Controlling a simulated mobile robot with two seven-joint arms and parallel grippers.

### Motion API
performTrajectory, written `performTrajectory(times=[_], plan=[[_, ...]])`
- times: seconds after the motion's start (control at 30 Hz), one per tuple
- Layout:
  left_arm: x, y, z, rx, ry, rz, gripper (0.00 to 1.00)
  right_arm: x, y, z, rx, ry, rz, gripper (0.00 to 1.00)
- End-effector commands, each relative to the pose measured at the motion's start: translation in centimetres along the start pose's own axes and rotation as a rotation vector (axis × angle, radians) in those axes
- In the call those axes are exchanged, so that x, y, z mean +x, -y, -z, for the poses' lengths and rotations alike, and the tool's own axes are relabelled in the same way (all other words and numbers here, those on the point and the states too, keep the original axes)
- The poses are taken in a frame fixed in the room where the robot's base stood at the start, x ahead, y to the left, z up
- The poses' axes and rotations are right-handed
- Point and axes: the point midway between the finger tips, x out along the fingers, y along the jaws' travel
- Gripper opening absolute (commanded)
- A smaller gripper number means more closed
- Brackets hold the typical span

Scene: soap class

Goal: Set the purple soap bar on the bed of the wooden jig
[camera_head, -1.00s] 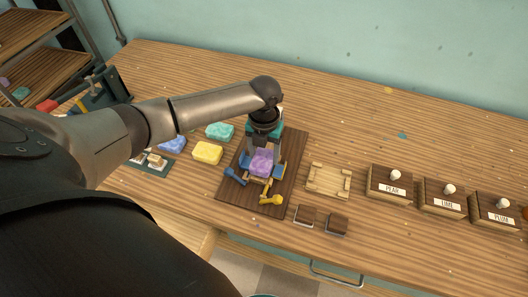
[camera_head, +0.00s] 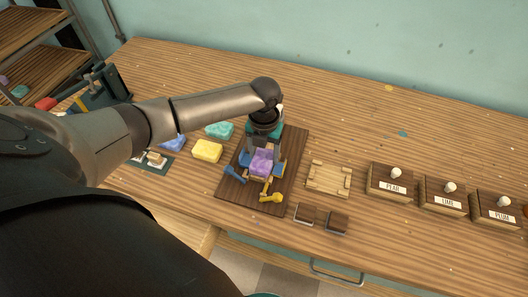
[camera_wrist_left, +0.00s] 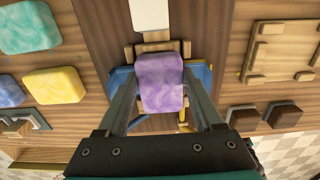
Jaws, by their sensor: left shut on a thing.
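The purple soap bar (camera_head: 262,163) is held between the two fingers of my left gripper (camera_head: 263,157), over the middle of the wooden jig (camera_head: 291,150). The jig is a dark board with a blue lever (camera_head: 235,174) and a yellow lever (camera_head: 271,197). In the left wrist view the soap (camera_wrist_left: 161,82) lies between the fingers, in front of a small wooden block frame (camera_wrist_left: 143,48). The soap hides most of the bed, and I cannot tell whether it touches it. My right gripper is not in view.
Teal (camera_head: 219,130), yellow (camera_head: 207,150) and blue soap bars lie left of the jig. A pale wooden tray (camera_head: 328,179) and two small dark blocks (camera_head: 305,213) stand to its right. Stamps labelled PEAR (camera_head: 392,185), LIME (camera_head: 443,201) and PLUM (camera_head: 496,215) stand further right.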

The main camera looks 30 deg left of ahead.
Motion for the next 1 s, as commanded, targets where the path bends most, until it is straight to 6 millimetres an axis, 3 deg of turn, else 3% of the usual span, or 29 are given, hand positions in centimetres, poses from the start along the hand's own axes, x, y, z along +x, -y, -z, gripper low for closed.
performTrajectory(times=[0.07, 0.1, 0.37, 0.77, 1.0], plan=[[0.0, 0.0, 0.0, 0.0, 0.0, 0.0, 0.08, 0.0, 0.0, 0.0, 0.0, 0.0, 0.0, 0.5], [0.0, 0.0, 0.0, 0.0, 0.0, 0.0, 0.7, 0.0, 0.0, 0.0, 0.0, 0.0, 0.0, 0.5], [0.0, 0.0, 0.0, 0.0, 0.0, 0.0, 0.99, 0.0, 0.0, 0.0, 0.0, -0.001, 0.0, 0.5], [-0.1, 0.0, 0.0, 0.0, 0.0, 0.0, 1.0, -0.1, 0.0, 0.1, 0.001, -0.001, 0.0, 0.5], [-1.3, 0.0, 0.0, 0.0, 0.0, 0.0, 1.0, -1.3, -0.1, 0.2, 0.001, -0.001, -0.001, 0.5]])
